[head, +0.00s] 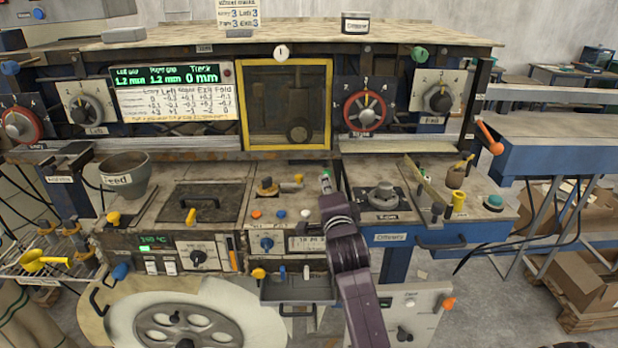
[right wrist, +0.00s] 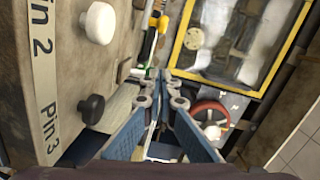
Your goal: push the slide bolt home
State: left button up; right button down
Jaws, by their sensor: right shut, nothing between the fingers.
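My right gripper (head: 325,182) reaches up over the middle of the bench, seen from behind by the head camera. In the right wrist view its blue fingers (right wrist: 163,88) are shut together and empty. I cannot make out the slide bolt for certain. My left gripper is out of view.
A yellow-framed window (head: 329,105) stands behind the deck, with a red dial (head: 365,111) to its right. A wooden rail (head: 427,183) stands right of the gripper. In the wrist view, a panel marked Pin 2 and Pin 3 (right wrist: 60,75) carries a black knob (right wrist: 91,108) close by.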

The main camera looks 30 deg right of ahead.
jog(key=shift+x, duration=0.9)
jog(key=shift+w+a+f+p, duration=0.25)
jog(key=shift+w+a+p, duration=0.4)
jog(key=shift+w+a, duration=0.45)
jog(key=shift+w+a+f, duration=0.1)
jog(key=shift+w+a, duration=0.1)
jog(key=shift+a, duration=0.25)
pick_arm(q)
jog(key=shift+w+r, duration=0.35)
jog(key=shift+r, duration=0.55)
pick_arm(e)
jog(key=shift+d+f, duration=0.1)
